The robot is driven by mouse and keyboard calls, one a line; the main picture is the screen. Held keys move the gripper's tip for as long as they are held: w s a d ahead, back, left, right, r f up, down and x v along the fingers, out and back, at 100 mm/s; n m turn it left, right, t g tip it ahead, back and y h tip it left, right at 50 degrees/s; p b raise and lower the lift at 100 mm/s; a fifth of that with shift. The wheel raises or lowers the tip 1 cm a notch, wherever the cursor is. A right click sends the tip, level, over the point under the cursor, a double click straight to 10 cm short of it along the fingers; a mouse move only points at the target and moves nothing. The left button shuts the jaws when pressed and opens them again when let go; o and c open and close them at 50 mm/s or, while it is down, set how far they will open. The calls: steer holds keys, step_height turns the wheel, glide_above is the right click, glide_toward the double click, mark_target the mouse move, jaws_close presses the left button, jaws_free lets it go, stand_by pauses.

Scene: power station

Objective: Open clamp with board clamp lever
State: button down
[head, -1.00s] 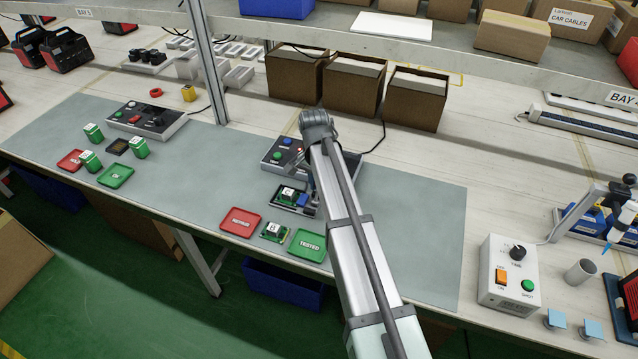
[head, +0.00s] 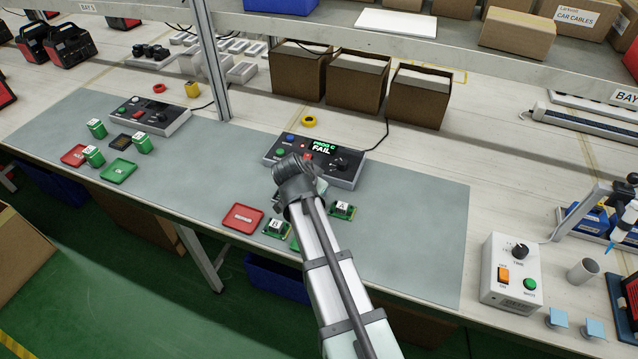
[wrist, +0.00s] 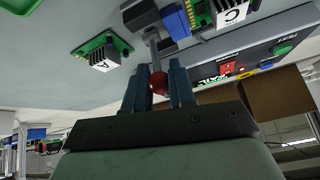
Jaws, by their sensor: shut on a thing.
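My gripper (wrist: 158,78) is shut on the red ball knob (wrist: 158,84) of the board clamp lever, seen in the wrist view. The lever's grey stem (wrist: 152,48) runs from the knob to the clamp (wrist: 143,15). A blue block (wrist: 176,22) sits beside the clamp. The green board labelled C (wrist: 232,12) is next to them, partly cut off by the picture edge. In the head view my wrist covers the lever, clamp and fingers. I cannot tell the clamp's state.
The test box (head: 322,150) reads "PROG C FAIL". Board A (head: 342,209) and board B (head: 277,228) lie on the mat near the red tray (head: 243,219). My arm mostly hides a green tray (head: 294,243). The mat at right (head: 415,215) is clear.

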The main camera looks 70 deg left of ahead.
steer(key=s+t+y, duration=0.1)
steer(key=d+t+y, duration=0.1)
steer(key=t+y, duration=0.1)
steer(key=shift+s+d+f, duration=0.3)
steer(key=shift+s+f, duration=0.05)
stand_by(0.3)
steer(key=c, duration=1)
jaws_free()
steer(key=v, duration=1.4)
steer(key=shift+s+f, duration=0.15)
steer(key=shift+f, duration=0.3)
steer(key=shift+d, duration=0.15)
